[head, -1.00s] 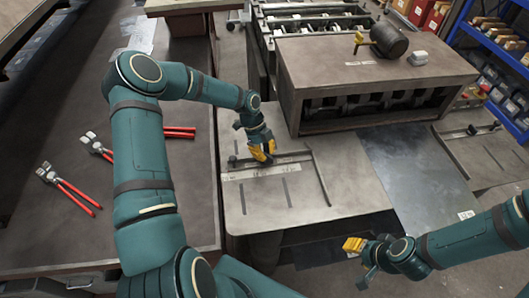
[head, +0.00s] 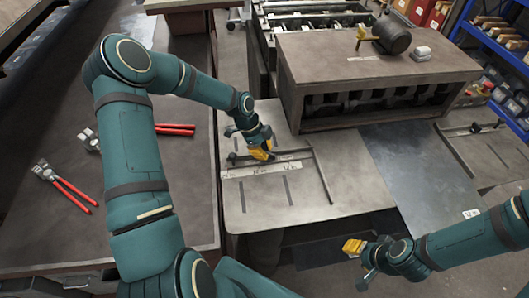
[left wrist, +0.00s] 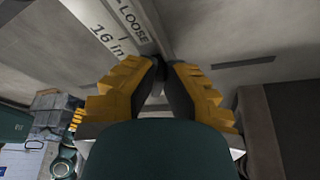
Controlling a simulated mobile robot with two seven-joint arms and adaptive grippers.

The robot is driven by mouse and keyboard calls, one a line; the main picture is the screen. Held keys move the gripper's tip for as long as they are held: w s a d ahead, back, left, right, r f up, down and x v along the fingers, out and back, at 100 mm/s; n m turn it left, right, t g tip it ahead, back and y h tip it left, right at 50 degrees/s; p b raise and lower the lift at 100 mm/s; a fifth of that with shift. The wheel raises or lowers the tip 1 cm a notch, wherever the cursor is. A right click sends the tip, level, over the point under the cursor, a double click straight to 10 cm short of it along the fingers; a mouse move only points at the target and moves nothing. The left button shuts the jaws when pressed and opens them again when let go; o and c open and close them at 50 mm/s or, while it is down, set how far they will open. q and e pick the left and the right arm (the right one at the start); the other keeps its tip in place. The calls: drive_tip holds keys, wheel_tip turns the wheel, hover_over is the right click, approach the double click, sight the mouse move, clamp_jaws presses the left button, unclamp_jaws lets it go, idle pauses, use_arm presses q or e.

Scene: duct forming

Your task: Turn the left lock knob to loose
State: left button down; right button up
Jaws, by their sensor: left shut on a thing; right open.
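My left gripper (head: 262,154) is over the left end of the slotted steel table, at the fence bar (head: 295,157). Its yellow fingers are closed around a small dark part, the left lock knob (left wrist: 159,88), mostly hidden between the fingertips in the left wrist view. A pale scale strip (left wrist: 112,28) beside the fingers reads "LOOSE" and "16 in". In the head view a small dark fitting (head: 232,157) stands at the bar's left end, apart from the fingers. My right gripper (head: 354,246) is open and empty, low in front of the table.
Red-handled pliers (head: 70,188) lie on the left bench. A second table (head: 490,150) with a fence is at right. The steel table's front (head: 310,207) is clear.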

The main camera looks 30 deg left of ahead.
use_arm(q)
drive_tip(key=n+t+b, duration=0.1)
drive_tip(key=n, duration=0.2)
drive_tip(key=s+n+t+b, duration=0.1)
drive_tip(key=n+b, duration=0.1)
drive_tip(key=n, duration=0.1)
drive_tip(key=shift+s+d+f+y, duration=0.1)
drive_tip(key=shift+d+f+y, duration=0.1)
drive_tip(key=shift+y, duration=0.2)
drive_tip(key=shift+b, duration=0.3)
drive_tip(key=c, duration=1)
unclamp_jaws()
drive_tip(key=shift+s+r, duration=0.1)
drive_tip(key=shift+c, duration=0.2)
drive_tip(key=shift+w+a, duration=0.1)
drive_tip(key=shift+w, duration=0.1)
drive_tip(key=v, duration=1.2)
